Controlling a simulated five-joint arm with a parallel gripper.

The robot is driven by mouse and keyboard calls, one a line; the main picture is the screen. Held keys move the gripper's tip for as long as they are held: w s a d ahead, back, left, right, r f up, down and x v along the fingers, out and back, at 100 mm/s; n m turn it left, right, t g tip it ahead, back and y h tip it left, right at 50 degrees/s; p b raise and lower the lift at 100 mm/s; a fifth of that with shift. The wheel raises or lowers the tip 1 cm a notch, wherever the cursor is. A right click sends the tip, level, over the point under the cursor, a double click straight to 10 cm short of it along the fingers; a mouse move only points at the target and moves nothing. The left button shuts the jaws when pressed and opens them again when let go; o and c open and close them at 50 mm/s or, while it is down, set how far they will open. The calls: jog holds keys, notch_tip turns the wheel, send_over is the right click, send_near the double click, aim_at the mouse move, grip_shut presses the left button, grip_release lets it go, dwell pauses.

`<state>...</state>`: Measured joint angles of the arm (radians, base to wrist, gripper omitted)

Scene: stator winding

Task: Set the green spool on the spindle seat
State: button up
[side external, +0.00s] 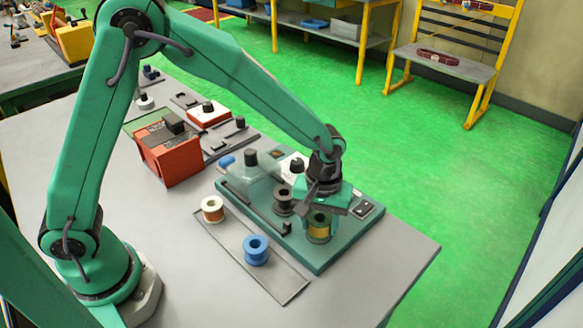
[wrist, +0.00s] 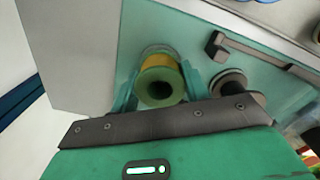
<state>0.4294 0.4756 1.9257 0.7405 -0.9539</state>
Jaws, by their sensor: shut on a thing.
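The green spool (side external: 319,229), with yellow-orange winding, is upright at the near right part of the teal machine base. In the wrist view the green spool (wrist: 161,83) sits between the two teal fingers. My gripper (side external: 320,211) is shut on it from above; its fingers also show in the wrist view (wrist: 162,92). A pale round rim shows around the spool's far end; I cannot tell whether it is a seat. The spool hides what is under it, and I cannot tell if it touches the base. A dark spool-shaped piece (side external: 284,201) stands beside it on the base (side external: 330,256).
A cream spool with copper winding (side external: 213,209) and a blue spool (side external: 256,250) stand on a grey strip (side external: 284,285) in front. A dark bar (side external: 255,208) lies along the base. A red box (side external: 170,155) stands further left. The table's right corner is clear.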

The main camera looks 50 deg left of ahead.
dwell(0.4)
jog(key=o, duration=1.3)
jog(key=shift+r, duration=0.1)
jog(key=shift+r, duration=3.35)
jog(key=shift+r, duration=0.1)
jog(key=shift+a+r, duration=0.2)
jog(key=s+a+r+m+t, duration=0.3)
jog(key=s+a+r, duration=0.3)
jog(key=a+r, duration=0.4)
jog(key=s+a+r+m+t, duration=0.2)
jog(key=s+a, duration=0.5)
jog(key=s, duration=0.4)
jog(key=shift+a+r+m+t, duration=0.3)
jog(key=shift+r+m, duration=0.05)
jog(key=shift+m, duration=0.15)
